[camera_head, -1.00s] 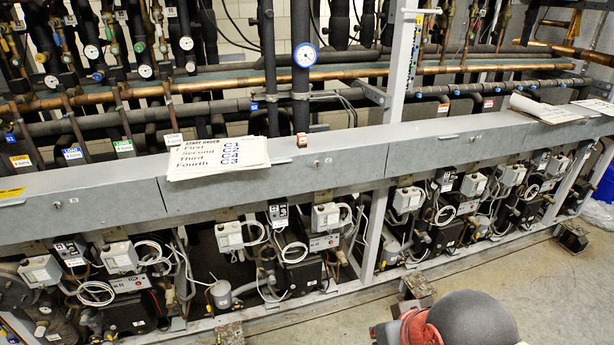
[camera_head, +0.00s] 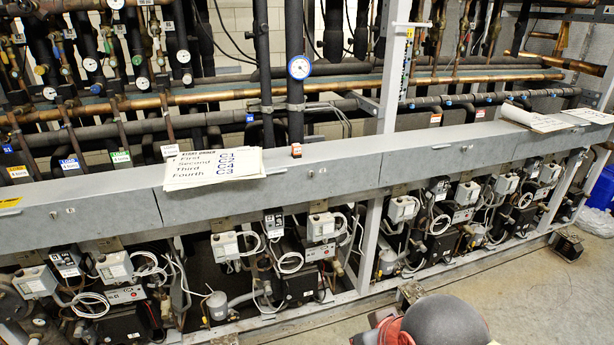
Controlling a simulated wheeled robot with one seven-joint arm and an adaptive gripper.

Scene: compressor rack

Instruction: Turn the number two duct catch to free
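A long grey duct (camera_head: 330,178) runs across the front of the rack, made up of several box sections. Small round catches show on its front face, one on the left section (camera_head: 70,210) and another small one near the middle (camera_head: 325,168). They are too small for me to read any number on them or tell how they are turned.
Papers with a start order list (camera_head: 212,168) lie on the duct, beside a small orange-red block (camera_head: 296,150). More papers (camera_head: 535,117) lie at the right. Compressors and cables fill the space below. A dark rounded object with red (camera_head: 445,322) is at the bottom edge. Floor (camera_head: 520,300) is bare at lower right.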

